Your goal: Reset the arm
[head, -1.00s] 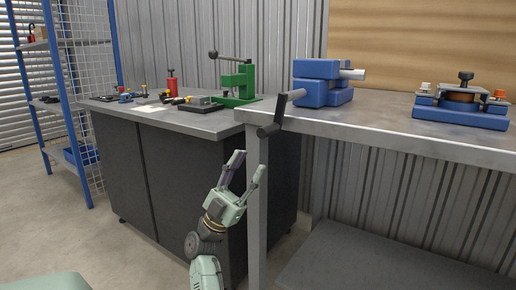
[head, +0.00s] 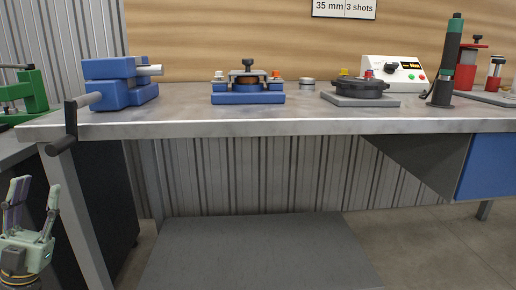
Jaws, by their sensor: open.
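My gripper (head: 36,198) is at the lower left of the head view, pale green with two grey fingers pointing up. Its fingers are spread apart and nothing is between them. It is below the tabletop height, left of the workbench's front leg and apart from it. Only the gripper and a bit of the wrist show; the rest of my arm is out of view.
A lower shelf (head: 255,255) lies beneath.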

